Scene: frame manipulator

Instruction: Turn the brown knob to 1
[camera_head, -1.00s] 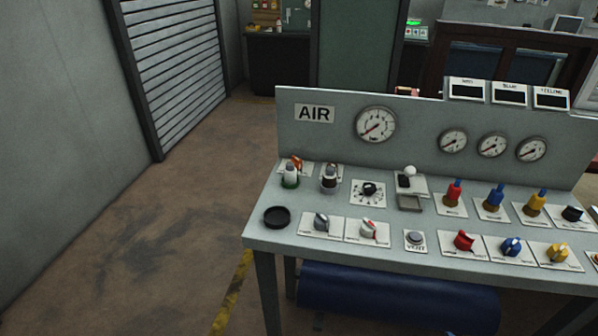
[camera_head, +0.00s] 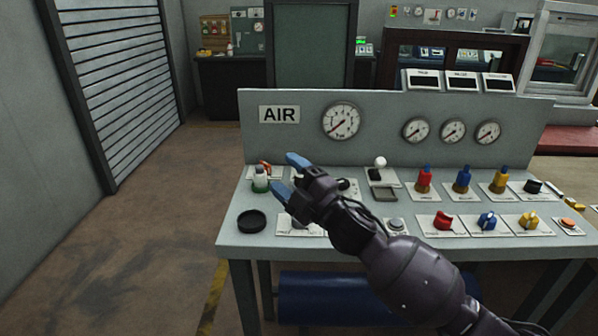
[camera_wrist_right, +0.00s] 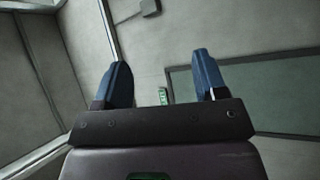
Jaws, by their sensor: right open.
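I cannot make out a clearly brown knob in the head view. My left gripper is not in view.
A black round dish (camera_head: 251,221) sits at the console's front left corner. Red, blue and yellow valves (camera_head: 462,180) stand upright behind the knobs. An orange button (camera_head: 568,223) is at the right. Open floor (camera_head: 120,240) lies left of the console.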

